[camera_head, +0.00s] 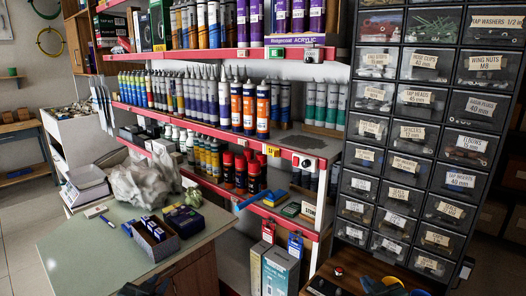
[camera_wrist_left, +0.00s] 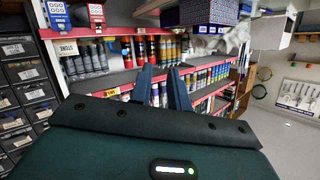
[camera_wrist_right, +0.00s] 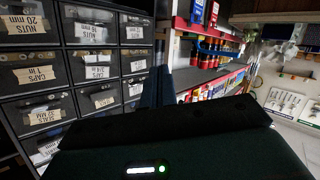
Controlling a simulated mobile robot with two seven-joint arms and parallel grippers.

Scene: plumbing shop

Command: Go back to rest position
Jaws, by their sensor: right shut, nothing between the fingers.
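My left gripper (camera_head: 146,286) is low in the head view, at the front edge of the green-topped counter. In the left wrist view its two blue fingers (camera_wrist_left: 161,70) stand apart with a gap and nothing between them. My right gripper (camera_head: 384,286) is at the bottom right of the head view, in front of the drawer cabinet. In the right wrist view its blue fingers (camera_wrist_right: 160,72) are together and hold nothing. Neither gripper shows any object in it.
The counter (camera_head: 80,262) carries a small open box (camera_head: 158,246) and a crumpled grey bag (camera_head: 143,183). Shelves (camera_head: 215,138) of tubes and bottles stand behind. A labelled drawer cabinet (camera_head: 408,140) rises at the right. Open floor (camera_head: 20,235) shows at the left.

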